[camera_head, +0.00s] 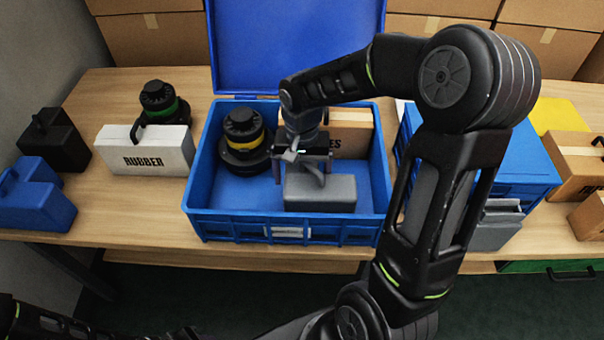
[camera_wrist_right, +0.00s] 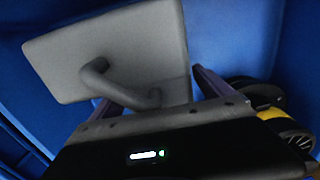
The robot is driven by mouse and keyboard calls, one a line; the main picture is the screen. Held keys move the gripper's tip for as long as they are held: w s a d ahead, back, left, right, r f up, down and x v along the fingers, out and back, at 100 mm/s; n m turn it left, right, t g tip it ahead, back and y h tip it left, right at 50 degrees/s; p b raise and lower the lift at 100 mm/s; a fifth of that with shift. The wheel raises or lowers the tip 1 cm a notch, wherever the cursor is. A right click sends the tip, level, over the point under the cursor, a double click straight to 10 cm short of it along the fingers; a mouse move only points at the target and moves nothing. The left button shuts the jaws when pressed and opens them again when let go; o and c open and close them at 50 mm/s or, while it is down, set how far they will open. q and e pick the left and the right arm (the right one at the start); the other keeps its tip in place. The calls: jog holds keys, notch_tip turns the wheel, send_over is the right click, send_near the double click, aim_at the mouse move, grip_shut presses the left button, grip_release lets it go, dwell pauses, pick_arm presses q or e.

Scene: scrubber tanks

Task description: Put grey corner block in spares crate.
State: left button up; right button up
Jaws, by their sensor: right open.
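The grey corner block (camera_head: 320,194) lies on the floor of the open blue crate (camera_head: 250,226), toward its front. Its curved handle shows in the head view and in the right wrist view, where the block (camera_wrist_right: 110,50) lies just beyond my gripper. My right gripper (camera_head: 303,176) reaches down into the crate and is open. In the wrist view its fingers (camera_wrist_right: 155,95) are on either side of the handle's near end, and I see no grip on it. My left gripper is out of view; only a bit of that arm shows at lower left.
Inside the crate are a black round part with a yellow band (camera_head: 240,140) and a cardboard box (camera_head: 352,130) with lettering ending in "ES". The blue lid (camera_head: 290,45) stands raised behind. A white "RUBBER" case (camera_head: 150,158) stands to the left, a blue container (camera_head: 500,178) right.

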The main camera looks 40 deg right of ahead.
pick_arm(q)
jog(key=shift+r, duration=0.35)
pick_arm(e)
notch_tip(320, 180, up, 12)
jog(key=shift+r, duration=0.1)
pick_arm(q)
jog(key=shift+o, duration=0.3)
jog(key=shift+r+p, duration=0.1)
jog(key=shift+p, duration=0.25)
dwell(0.8)
